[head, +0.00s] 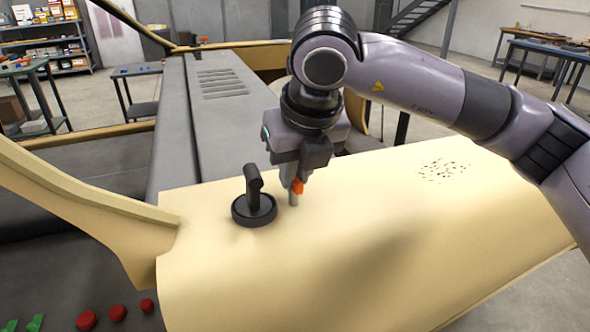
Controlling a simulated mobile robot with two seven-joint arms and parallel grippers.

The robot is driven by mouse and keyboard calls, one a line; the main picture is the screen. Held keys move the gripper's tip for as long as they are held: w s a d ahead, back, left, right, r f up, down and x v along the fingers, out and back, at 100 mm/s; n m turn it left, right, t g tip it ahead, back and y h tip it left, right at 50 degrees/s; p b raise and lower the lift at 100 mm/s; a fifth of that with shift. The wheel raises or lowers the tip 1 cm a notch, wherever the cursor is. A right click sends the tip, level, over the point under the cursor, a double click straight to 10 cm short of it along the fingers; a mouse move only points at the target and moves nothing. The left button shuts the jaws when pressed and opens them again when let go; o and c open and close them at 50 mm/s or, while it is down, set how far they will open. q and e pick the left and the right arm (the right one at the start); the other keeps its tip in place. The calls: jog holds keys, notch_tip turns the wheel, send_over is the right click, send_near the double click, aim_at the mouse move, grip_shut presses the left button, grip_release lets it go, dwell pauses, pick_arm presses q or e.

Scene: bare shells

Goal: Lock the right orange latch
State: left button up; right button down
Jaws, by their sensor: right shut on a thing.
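The orange latch (297,186) is a small orange piece on a short grey post that stands on the cream panel (360,270). My right gripper (296,180) reaches down from above and is shut on the latch. Its fingers hide most of the latch, so I cannot tell its exact angle. My left gripper is not in view.
A black round base with an upright handle (254,206) stands on the panel just left of the latch. A cream frame bar (75,200) runs along the left. Red round pieces (117,312) and green pieces (37,323) lie at the lower left.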

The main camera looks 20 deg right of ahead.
jog(key=shift+d+f+n+y+b, duration=0.15)
jog(key=shift+n+y+b, duration=0.25)
jog(key=shift+n+b, duration=0.5)
jog(key=shift+n+y+b, duration=0.3)
jog(key=shift+n+b, duration=0.2)
jog(key=shift+n, duration=0.4)
jog(key=shift+n+g+y+b, duration=0.3)
jog(key=shift+n+b, duration=0.05)
jog(key=shift+n, duration=0.55)
jog(key=shift+w+n+g+y, duration=0.1)
jog(key=shift+n+g+y, duration=0.2)
jog(key=shift+n, duration=0.6)
jog(key=n, duration=0.1)
jog(key=n+g, duration=0.1)
jog(key=n, duration=0.1)
jog(key=n+y, duration=0.1)
jog(key=shift+d+r+p, duration=0.1)
jog(key=shift+r+p, duration=0.15)
jog(key=shift+p, duration=0.1)
jog(key=n, duration=0.2)
jog(key=n+g+p, duration=0.1)
jog(key=n, duration=0.1)
jog(key=shift+w+g+y, duration=0.15)
jog(key=shift+g+y, duration=0.15)
jog(key=shift+w+n+g+p, duration=0.1)
jog(key=shift+n+g+p, duration=0.5)
jog(key=shift+n, duration=0.9)
